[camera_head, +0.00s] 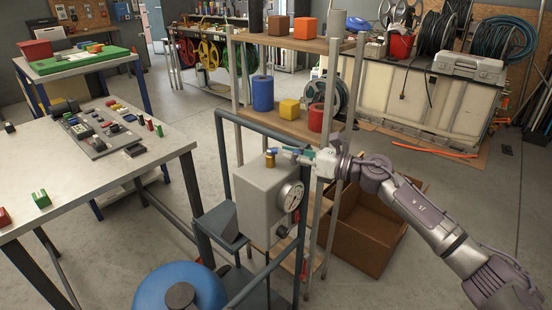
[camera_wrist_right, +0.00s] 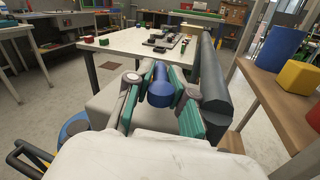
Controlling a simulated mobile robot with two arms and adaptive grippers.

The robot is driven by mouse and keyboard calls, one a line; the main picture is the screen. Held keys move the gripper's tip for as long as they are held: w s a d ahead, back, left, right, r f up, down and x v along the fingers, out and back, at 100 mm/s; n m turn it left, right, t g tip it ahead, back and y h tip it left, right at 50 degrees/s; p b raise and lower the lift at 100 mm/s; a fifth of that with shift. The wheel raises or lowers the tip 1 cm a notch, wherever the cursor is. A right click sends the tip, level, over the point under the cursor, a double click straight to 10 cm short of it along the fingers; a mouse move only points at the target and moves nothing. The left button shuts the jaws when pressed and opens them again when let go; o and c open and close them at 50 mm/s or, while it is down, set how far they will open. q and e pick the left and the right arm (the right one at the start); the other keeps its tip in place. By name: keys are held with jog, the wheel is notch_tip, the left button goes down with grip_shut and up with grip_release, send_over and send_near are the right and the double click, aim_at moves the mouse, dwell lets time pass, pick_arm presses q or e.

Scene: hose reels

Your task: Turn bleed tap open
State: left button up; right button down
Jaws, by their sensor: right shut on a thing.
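The bleed tap has a brass body (camera_head: 270,160) and a blue handle (camera_head: 273,151). It stands on top of a grey box (camera_head: 262,199) with a round dial gauge (camera_head: 291,196) on its side. My right gripper (camera_head: 292,152) reaches in from the right and is shut on the blue handle. In the right wrist view the blue handle (camera_wrist_right: 160,93) shows end-on between the green finger pads of my right gripper (camera_wrist_right: 161,104). The brass body is hidden there. My left gripper is out of view.
A dark blue-grey tube frame (camera_head: 262,125) surrounds the box, with a blue tank (camera_head: 181,290) at its foot. A wooden shelf (camera_head: 300,126) with coloured blocks stands close behind. A work table (camera_head: 80,188) is at the left, and a cardboard box (camera_head: 368,232) sits on the floor.

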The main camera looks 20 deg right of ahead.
jog(key=shift+d, duration=0.1)
jog(key=c, duration=1.4)
grip_release()
jog(key=shift+o, duration=1.2)
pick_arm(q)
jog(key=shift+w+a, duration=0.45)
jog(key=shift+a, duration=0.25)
pick_arm(e)
jog(key=shift+s, duration=0.1)
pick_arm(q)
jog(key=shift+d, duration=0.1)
pick_arm(e)
jog(key=shift+r, duration=0.1)
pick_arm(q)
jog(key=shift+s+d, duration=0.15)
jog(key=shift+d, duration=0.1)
pick_arm(e)
jog(key=v, duration=0.8)
